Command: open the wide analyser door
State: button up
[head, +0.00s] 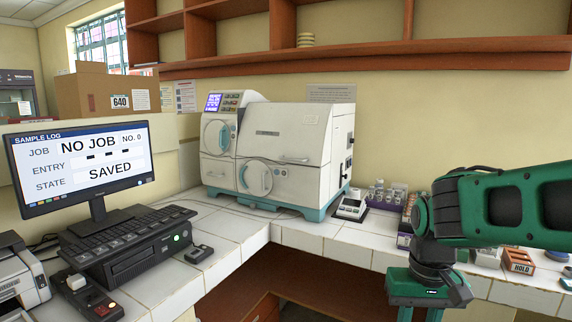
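The analyser (300,150) is a white box on a teal base, standing on the tiled counter at the centre. Its front has a narrow upper-left door (217,138) and a wider lower door (262,178) with a round plate and teal handle. A wide upper panel (285,140) with a small pull bar is to the right of the narrow door. All these look shut. My gripper (420,292) is at the lower right, pointing down, well apart from the analyser. Its fingertips are cut off by the bottom edge, so its opening cannot be told.
A monitor (82,165) with keyboard, a black box (130,250) and a printer (15,275) fill the left counter. A small scale (351,206) and a vial rack (385,196) stand right of the analyser. The tiles before the analyser are clear. A shelf hangs above.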

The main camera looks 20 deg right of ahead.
aim_at(299, 132)
jog(key=u, duration=0.05)
jog(key=i, duration=1)
jog(key=z, duration=0.05)
